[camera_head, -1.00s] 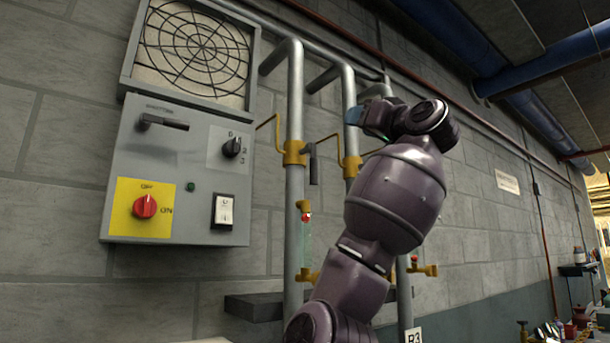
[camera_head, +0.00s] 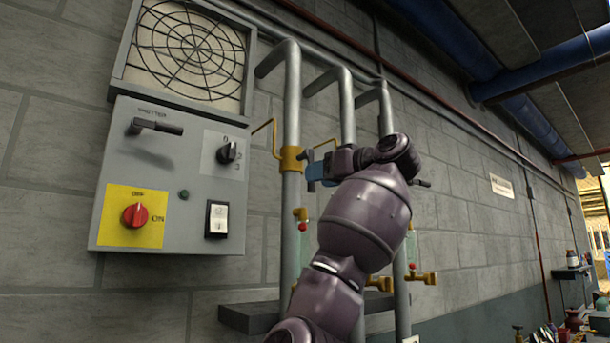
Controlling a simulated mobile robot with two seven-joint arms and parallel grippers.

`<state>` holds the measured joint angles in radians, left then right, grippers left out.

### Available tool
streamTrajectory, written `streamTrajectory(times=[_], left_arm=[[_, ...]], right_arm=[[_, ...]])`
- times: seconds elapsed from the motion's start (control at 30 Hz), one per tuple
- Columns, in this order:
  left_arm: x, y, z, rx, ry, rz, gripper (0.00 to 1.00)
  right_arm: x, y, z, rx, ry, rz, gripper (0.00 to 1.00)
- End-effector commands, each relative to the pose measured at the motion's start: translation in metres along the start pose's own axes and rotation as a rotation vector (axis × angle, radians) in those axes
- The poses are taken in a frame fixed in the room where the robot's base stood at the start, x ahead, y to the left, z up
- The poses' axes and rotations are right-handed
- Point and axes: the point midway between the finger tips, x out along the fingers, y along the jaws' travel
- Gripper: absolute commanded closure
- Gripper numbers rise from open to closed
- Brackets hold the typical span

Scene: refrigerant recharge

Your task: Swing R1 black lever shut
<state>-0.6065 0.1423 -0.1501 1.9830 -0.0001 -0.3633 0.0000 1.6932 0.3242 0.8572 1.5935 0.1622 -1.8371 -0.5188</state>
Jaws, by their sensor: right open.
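The leftmost grey pipe (camera_head: 291,100) carries a brass valve collar (camera_head: 291,158) with a bent yellow rod on its left. The black lever (camera_head: 308,157) is at the collar's right side; only its upper part shows, and its lower part is hidden by my gripper. No R1 label is readable here. My right gripper (camera_head: 317,174), with blue fingertips, is open at the lever, just right of the pipe. I cannot tell whether the fingers touch the lever or are around it. My left gripper is not in view.
A grey control box (camera_head: 165,185) with a red switch (camera_head: 135,214) is on the wall at left, under a fan grille (camera_head: 190,52). Two more pipes (camera_head: 346,105) stand to the right, partly behind my arm. A dark ledge (camera_head: 250,313) sits low behind the pipes.

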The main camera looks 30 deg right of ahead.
Motion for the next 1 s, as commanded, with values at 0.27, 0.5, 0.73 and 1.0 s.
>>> streamTrajectory(times=[0.27, 0.5, 0.73, 1.0], left_arm=[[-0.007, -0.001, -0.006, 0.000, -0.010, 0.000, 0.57], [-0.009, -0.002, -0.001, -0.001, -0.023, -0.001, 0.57], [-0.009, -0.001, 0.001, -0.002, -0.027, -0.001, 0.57], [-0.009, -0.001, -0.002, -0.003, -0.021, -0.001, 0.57]], right_arm=[[0.039, 0.000, -0.001, 0.003, -0.001, 0.000, 0.55], [0.050, 0.001, 0.000, 0.001, 0.000, 0.001, 0.55], [0.050, 0.001, 0.000, 0.001, 0.000, 0.001, 0.55], [0.050, 0.001, 0.000, 0.001, 0.000, 0.001, 0.94]])
